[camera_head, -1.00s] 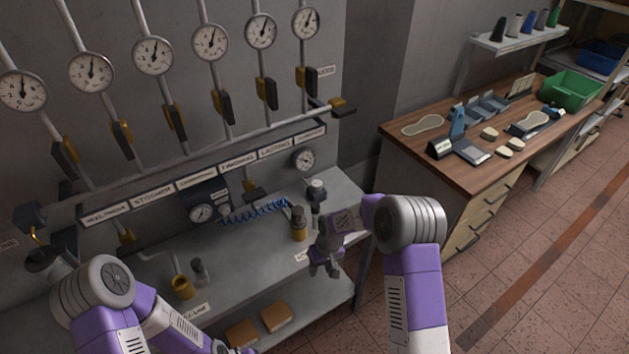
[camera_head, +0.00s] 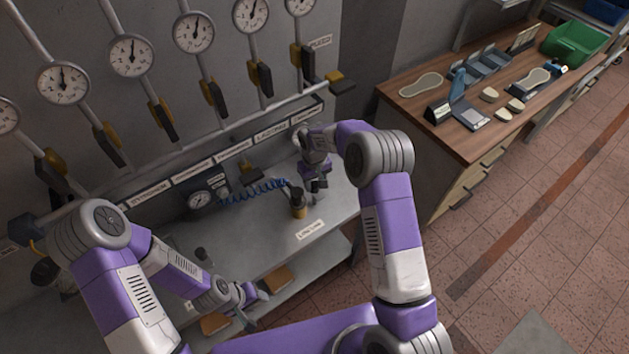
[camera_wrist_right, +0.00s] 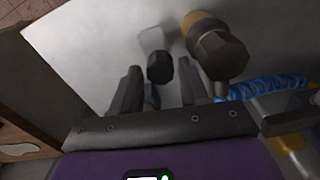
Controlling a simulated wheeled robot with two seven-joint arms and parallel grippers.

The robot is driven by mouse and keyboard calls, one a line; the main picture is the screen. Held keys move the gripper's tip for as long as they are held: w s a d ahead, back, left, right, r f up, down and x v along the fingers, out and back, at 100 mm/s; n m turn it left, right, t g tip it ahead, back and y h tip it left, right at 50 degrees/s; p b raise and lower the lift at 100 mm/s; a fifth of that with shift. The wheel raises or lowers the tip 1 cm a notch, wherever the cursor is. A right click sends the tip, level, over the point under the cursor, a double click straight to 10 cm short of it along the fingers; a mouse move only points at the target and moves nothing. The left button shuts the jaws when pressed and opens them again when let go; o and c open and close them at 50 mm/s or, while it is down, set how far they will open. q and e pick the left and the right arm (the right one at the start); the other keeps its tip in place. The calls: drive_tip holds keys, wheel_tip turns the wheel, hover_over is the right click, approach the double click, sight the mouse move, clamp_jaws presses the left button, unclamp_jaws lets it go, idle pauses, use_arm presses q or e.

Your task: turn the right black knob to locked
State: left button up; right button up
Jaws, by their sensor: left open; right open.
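In the right wrist view a small black faceted knob (camera_wrist_right: 160,68) shows between and just beyond the fingertips of my right gripper (camera_wrist_right: 160,90), which is open. I see no contact, and cannot tell the knob's locked or unlocked setting. A pale plate (camera_wrist_right: 151,39) lies beside it. In the head view my right gripper (camera_head: 318,186) is over the right end of the grey bench and seems to hide this knob. Another black knob (camera_head: 203,256) stands at the bench's left part. My left gripper (camera_head: 247,303) is open and empty near the bench's front edge.
A brass fitting with a dark faceted cap (camera_wrist_right: 218,53) stands close beside the knob; it also shows in the head view (camera_head: 299,205). A blue coiled hose (camera_head: 252,192) and a gauge (camera_head: 200,199) lie behind. A wooden workbench (camera_head: 412,107) stands to the right.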

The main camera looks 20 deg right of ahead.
drive_tip(key=shift+w+f, duration=0.15)
drive_tip(key=shift+f, duration=0.35)
drive_tip(key=shift+r, duration=0.1)
drive_tip(key=c, duration=0.8)
drive_tip(key=shift+o, duration=0.2)
